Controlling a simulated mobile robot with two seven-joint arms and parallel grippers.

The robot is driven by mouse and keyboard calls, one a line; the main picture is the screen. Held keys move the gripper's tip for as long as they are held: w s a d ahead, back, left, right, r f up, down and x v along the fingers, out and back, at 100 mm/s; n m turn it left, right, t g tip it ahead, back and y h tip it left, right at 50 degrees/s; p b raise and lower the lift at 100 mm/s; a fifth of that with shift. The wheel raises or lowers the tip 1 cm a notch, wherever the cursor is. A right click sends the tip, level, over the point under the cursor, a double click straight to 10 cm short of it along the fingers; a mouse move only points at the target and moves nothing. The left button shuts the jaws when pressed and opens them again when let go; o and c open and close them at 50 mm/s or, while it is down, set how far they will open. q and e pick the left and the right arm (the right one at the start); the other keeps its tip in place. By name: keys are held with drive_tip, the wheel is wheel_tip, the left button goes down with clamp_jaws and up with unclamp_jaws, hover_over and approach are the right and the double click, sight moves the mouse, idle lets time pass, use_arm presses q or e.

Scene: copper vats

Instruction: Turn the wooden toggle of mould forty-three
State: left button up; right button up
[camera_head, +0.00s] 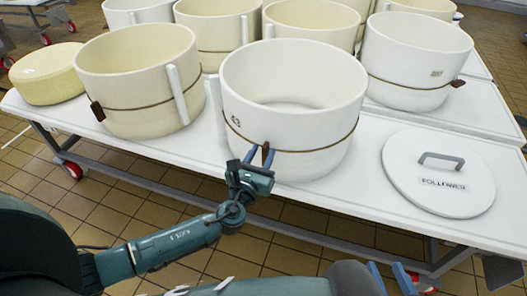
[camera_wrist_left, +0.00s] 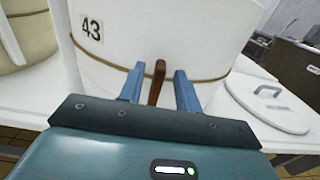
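Mould forty-three (camera_head: 292,100) is a white open tub with the label 43, standing at the front of the white table. It also fills the upper part of the left wrist view (camera_wrist_left: 150,35). A brown cord runs round it. The wooden toggle (camera_head: 265,152) is a small brown peg at the cord on its front; in the left wrist view the toggle (camera_wrist_left: 156,82) stands near upright between the blue fingers. My left gripper (camera_head: 258,155) is open around the toggle, with a gap on each side of it. My right gripper (camera_head: 392,278) is at the bottom edge, its blue fingers apart.
A round white lid marked FOLLOWER (camera_head: 440,190) lies on the table to the right. A cream tub (camera_head: 135,85) with its own toggle stands close on the left. A yellow cheese-like disc (camera_head: 47,75) and several more tubs stand further left and behind.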

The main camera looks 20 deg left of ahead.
use_arm(q)
drive_tip(key=shift+w, duration=0.8)
drive_tip(key=shift+c, duration=0.3)
clamp_jaws()
